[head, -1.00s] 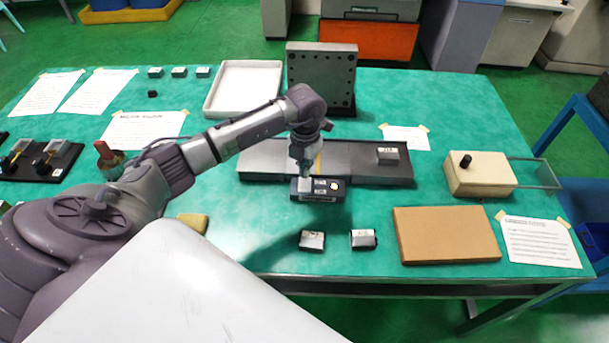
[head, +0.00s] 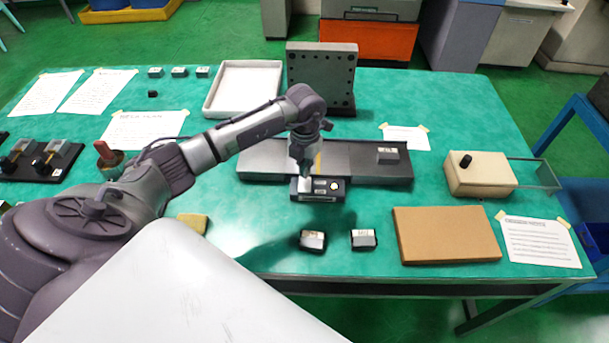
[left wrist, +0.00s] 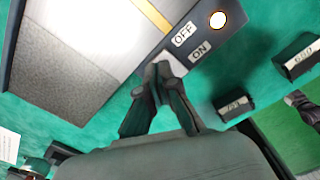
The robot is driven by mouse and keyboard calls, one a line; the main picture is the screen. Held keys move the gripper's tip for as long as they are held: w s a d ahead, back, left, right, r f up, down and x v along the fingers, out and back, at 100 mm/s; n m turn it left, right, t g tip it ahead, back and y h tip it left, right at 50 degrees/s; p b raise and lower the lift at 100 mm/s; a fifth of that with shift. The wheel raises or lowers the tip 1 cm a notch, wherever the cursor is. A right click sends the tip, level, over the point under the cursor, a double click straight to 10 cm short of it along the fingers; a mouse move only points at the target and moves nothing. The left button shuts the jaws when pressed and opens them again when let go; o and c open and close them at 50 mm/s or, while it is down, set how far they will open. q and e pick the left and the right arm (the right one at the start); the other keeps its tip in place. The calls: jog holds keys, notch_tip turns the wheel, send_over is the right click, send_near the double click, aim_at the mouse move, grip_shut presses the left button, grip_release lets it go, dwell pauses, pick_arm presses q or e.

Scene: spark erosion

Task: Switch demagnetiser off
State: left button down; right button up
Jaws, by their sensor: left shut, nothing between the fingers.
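The demagnetiser's small dark control box (head: 322,196) stands at the front edge of a long grey-and-black plate (head: 352,165). In the left wrist view, the box carries an OFF label (left wrist: 183,33), an ON label (left wrist: 200,52) and a glowing pale lamp (left wrist: 218,20). My left gripper (head: 304,184) points down over the left part of the box. In the left wrist view its fingertips (left wrist: 163,72) are together, empty, just left of the labels. I cannot tell whether they touch the box. The switch itself cannot be made out. My right gripper is not in view.
Two small labelled blocks (head: 312,240) (head: 363,239) lie in front of the box. A brown board (head: 446,235) and a cream box with a black knob (head: 480,175) are at the right. A perforated upright plate (head: 322,75) and white tray (head: 243,88) stand behind.

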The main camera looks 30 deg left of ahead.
aim_at(305, 180)
pick_arm(q)
jog(key=shift+f+b, duration=0.95)
jog(key=shift+f, duration=0.25)
dwell(0.4)
jog(key=shift+r+p, duration=2.5)
jog(key=shift+r, duration=1.1)
jog(key=shift+s+f, duration=0.1)
jog(key=shift+f, duration=0.05)
